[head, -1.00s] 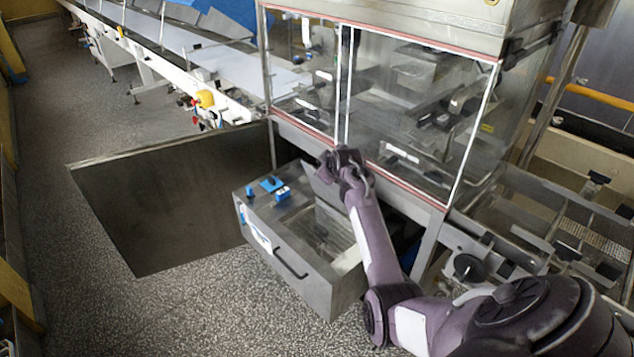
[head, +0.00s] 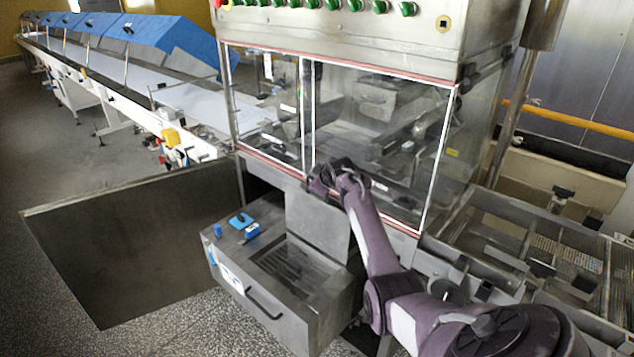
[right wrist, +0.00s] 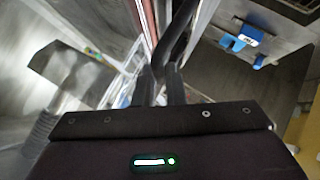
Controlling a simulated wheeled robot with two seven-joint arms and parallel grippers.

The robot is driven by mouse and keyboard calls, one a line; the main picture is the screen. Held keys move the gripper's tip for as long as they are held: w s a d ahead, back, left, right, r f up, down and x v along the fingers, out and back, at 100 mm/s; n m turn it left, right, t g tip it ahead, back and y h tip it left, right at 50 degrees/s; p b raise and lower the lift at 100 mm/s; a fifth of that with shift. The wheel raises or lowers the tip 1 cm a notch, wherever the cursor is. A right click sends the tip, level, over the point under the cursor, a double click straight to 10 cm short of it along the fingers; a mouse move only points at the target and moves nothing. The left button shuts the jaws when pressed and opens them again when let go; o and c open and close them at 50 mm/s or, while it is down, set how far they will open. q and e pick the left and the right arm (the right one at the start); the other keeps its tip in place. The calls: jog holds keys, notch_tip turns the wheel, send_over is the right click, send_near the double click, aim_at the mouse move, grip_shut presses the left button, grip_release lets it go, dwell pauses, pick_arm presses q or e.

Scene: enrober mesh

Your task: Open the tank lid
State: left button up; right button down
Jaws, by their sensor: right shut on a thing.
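The grey metal tank (head: 335,302) stands in front of the glazed machine, with a black handle (head: 264,303) on its front. Its lid (head: 318,226) is a flat metal plate standing steeply raised at the tank's back edge, so the tank's inside shows. My right gripper (head: 330,182) is at the top edge of the lid and shut on it. The dark fingers (right wrist: 168,85) also show in the right wrist view; the exact grip there is hard to make out. My left gripper is in no view.
The machine's glass front (head: 370,140) is close behind my right gripper. Blue fittings (head: 243,222) sit on the tank's top left; they also show in the right wrist view (right wrist: 240,38). A large dark panel (head: 125,250) stands left of the tank. A conveyor (head: 130,85) runs back left.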

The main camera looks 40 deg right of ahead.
jog(key=c, duration=1.5)
grip_release()
jog(key=shift+b+v, duration=0.65)
jog(key=shift+v, duration=3.25)
